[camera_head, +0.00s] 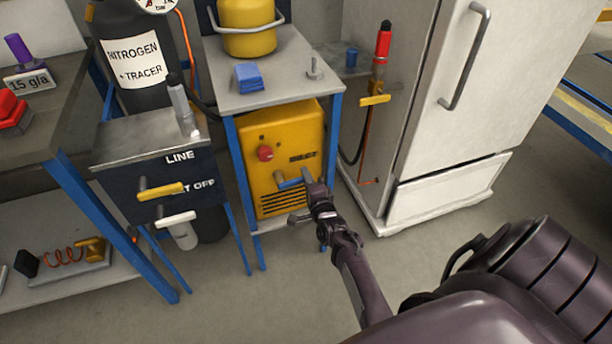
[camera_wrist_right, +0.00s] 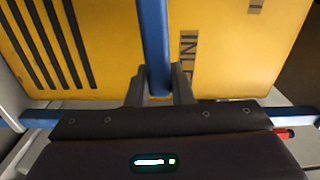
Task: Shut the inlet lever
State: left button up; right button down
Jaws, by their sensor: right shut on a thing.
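The inlet lever is a blue bar (camera_head: 290,183) on the front of a yellow machine (camera_head: 276,135), low on its face. In the head view it lies roughly level, slightly tilted. In the right wrist view the blue lever (camera_wrist_right: 153,40) runs up the picture beside a partly visible label reading "INL" (camera_wrist_right: 188,52). My right gripper (camera_head: 310,183) is shut on the lever's right end; its fingers (camera_wrist_right: 160,88) stand on both sides of the bar in the wrist view. My left gripper is not in view.
A red knob (camera_head: 265,153) sits above the lever. The machine stands under a grey-topped table (camera_head: 270,75) with blue legs. A panel (camera_head: 150,170) with yellow and white levers stands left. A white refrigerator (camera_head: 470,90) stands right. Floor in front is clear.

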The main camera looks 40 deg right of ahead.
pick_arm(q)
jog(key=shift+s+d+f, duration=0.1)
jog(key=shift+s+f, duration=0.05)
pick_arm(e)
jog(key=shift+f+m, duration=0.25)
jog(key=shift+m, duration=0.15)
jog(key=c, duration=1.3)
grip_release()
jog(key=shift+f, duration=0.1)
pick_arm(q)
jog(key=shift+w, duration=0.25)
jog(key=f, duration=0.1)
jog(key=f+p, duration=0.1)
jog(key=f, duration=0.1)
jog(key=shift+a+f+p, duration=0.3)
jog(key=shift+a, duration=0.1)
pick_arm(e)
jog(key=v, duration=0.7)
jog(key=shift+s+a, duration=0.1)
jog(key=shift+s, duration=0.3)
